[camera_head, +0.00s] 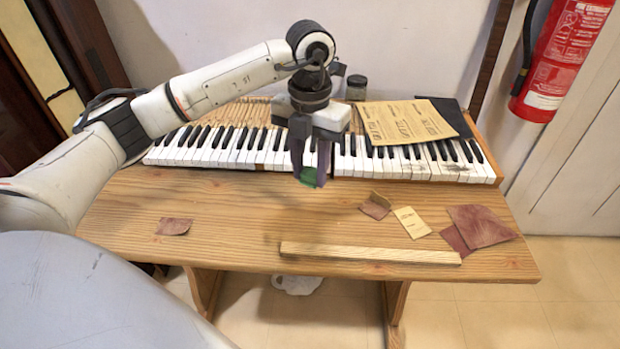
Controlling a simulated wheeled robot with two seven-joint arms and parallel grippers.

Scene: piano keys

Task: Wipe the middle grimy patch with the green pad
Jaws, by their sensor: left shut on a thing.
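My left gripper (311,165) hangs over the front of the piano keys, near the middle of the keyboard. It is shut on the green pad (309,177), which shows low between the fingers. The piano keyboard (220,147) lies along the back of the wooden table. The gripper hides some of the keys behind it. My right gripper is not in view.
Yellowed paper sheets (405,121) lie over the right keys. A wooden strip (368,253) lies near the table's (250,220) front edge. Reddish sandpaper pieces (481,225) and a pale card (412,222) lie at right, another piece (174,226) at left. A small jar (356,87) stands behind.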

